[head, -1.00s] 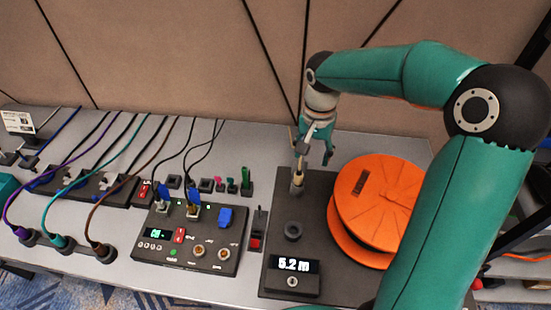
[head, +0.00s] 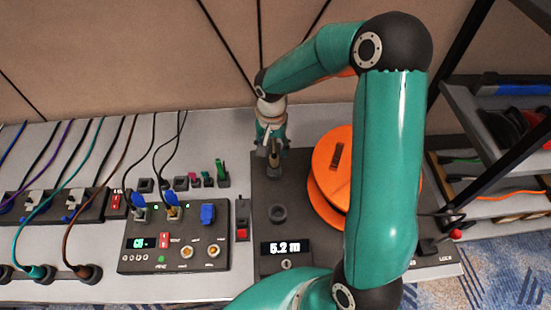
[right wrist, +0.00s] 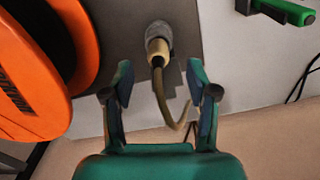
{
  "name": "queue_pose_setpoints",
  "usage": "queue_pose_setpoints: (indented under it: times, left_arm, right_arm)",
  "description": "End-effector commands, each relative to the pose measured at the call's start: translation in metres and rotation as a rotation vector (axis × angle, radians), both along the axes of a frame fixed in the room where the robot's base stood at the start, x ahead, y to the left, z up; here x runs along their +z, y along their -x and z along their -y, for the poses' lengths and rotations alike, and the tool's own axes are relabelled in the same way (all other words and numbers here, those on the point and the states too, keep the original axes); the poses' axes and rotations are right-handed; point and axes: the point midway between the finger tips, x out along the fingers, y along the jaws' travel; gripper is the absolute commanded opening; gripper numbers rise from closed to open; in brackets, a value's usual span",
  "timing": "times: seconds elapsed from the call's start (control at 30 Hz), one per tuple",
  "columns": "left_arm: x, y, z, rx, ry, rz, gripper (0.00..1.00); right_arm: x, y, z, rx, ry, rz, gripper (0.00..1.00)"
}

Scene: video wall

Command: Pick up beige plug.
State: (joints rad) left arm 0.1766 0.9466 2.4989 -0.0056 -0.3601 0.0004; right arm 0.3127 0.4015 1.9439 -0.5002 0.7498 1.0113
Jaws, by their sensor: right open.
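The beige plug (head: 274,163) stands upright in a grey socket on the dark base plate of the orange reel, near its back left corner. In the right wrist view, the beige plug (right wrist: 157,48) has its beige cable curling down between my fingers. My right gripper (head: 271,143) is just above and behind the plug in the head view. In the right wrist view my right gripper (right wrist: 160,80) is open, its fingers spread left and right of the cable, with nothing held. My left gripper is not in view.
The orange reel (head: 331,170) stands close right of the plug. A meter display (head: 286,248) reads 5.2 m at the front. Left is a control box (head: 172,262) with blue plugs; small coloured plugs, including a green one (head: 222,168), stand behind it. A shelf rack is at right.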

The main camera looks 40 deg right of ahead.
Motion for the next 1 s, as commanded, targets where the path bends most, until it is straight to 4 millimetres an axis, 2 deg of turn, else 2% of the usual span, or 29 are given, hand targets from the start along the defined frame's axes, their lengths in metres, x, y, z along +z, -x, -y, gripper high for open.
queue_pose_setpoints:
  times: [0.27,0.47,0.6,0.87,1.0]
  left_arm:
    - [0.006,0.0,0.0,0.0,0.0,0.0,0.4]
    - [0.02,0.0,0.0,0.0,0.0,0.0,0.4]
    - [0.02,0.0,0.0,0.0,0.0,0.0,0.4]
    - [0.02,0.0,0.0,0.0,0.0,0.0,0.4]
    - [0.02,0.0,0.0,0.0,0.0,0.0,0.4]
  right_arm:
    - [-0.017,0.0,0.001,0.002,-0.001,-0.002,0.58]
    - [-0.043,-0.002,0.007,0.002,-0.003,-0.005,0.58]
    - [-0.06,-0.002,0.007,0.003,-0.001,-0.002,0.58]
    - [-0.064,-0.003,0.007,0.002,-0.001,0.002,0.58]
    - [-0.064,-0.003,0.007,0.002,-0.001,0.001,0.38]
